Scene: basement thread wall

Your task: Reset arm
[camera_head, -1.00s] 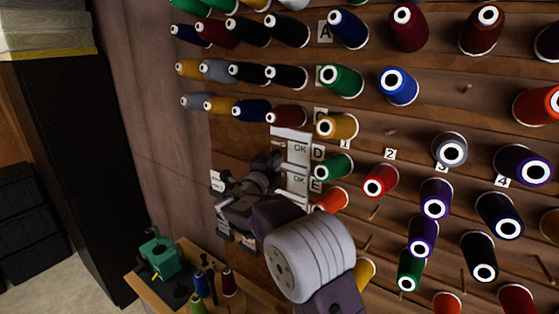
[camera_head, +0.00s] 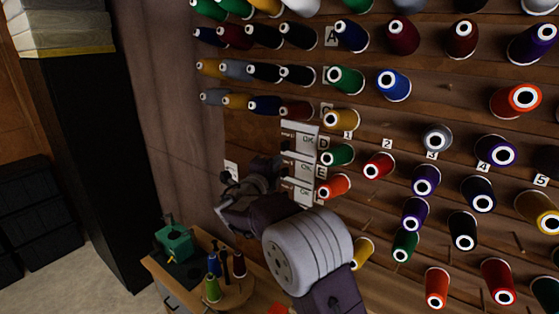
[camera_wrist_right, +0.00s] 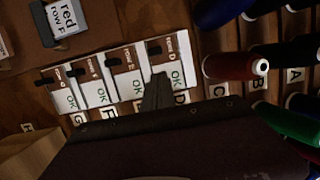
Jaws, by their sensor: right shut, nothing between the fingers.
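My right gripper (camera_head: 243,192) is in front of the thread wall, left of the OK cards (camera_head: 303,143), in the head view. In the right wrist view its dark fingers (camera_wrist_right: 157,93) are together with nothing between them. They overlap the lower part of the row of OK cards (camera_wrist_right: 125,72); I cannot tell whether they touch. The grey round joint of my right arm is below and to the right. My left gripper is not in view.
Thread spools (camera_head: 393,85) stick out from the wooden wall in rows, close right of my arm. Bare pegs (camera_head: 519,241) also stick out. A low table below holds a green device (camera_head: 174,242) and a few spools (camera_head: 212,288). A black cabinet (camera_head: 88,150) stands left.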

